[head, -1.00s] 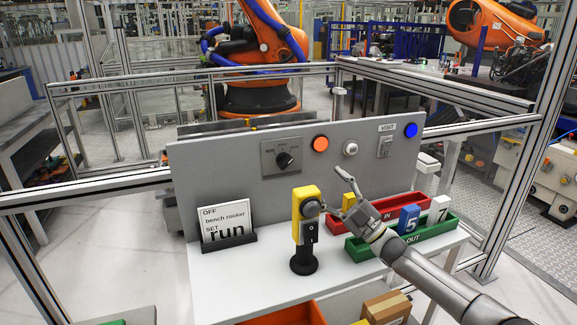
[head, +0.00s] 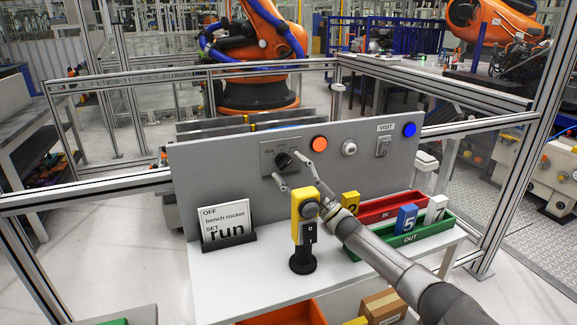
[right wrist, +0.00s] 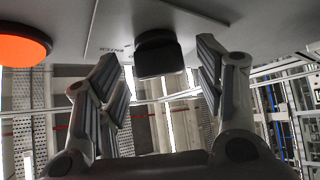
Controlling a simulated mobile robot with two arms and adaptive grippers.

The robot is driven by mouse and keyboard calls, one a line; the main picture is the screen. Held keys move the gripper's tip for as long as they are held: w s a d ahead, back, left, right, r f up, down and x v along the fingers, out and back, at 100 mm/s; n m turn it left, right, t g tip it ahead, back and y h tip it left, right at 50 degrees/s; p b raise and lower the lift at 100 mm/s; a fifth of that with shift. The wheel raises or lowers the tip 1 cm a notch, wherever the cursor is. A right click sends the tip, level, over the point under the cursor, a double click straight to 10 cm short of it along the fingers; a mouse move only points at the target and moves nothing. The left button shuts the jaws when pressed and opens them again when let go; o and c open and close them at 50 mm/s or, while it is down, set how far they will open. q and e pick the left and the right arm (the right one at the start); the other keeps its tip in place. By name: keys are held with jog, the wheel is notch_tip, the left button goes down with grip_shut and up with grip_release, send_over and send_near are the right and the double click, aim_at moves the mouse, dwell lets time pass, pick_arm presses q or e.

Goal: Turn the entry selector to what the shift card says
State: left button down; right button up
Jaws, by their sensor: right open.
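The entry selector (head: 284,160) is a black knob on a grey plate on the upright panel. Small labels around it are too small to read surely. The shift card (head: 226,224) stands at the bench's left and reads "OFF bench rocker" and "SET run". My right gripper (head: 293,170) is open in front of the selector, just below the knob in the head view. In the right wrist view, the knob (right wrist: 158,55) lies between the two spread fingers, with gaps at both sides. My left gripper is not in view.
An orange button (head: 319,144), a white button (head: 349,148) and a rocker switch (head: 383,146) under "VISIT" are right of the selector. A yellow device (head: 304,203) on a black post stands below my arm. Red (head: 378,217) and green (head: 446,231) trays lie right.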

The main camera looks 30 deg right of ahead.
jog(key=shift+w+a+r, duration=0.15)
jog(key=shift+w+r, duration=0.15)
jog(key=shift+w, duration=0.1)
jog(key=c, duration=1)
jog(key=shift+c, duration=0.2)
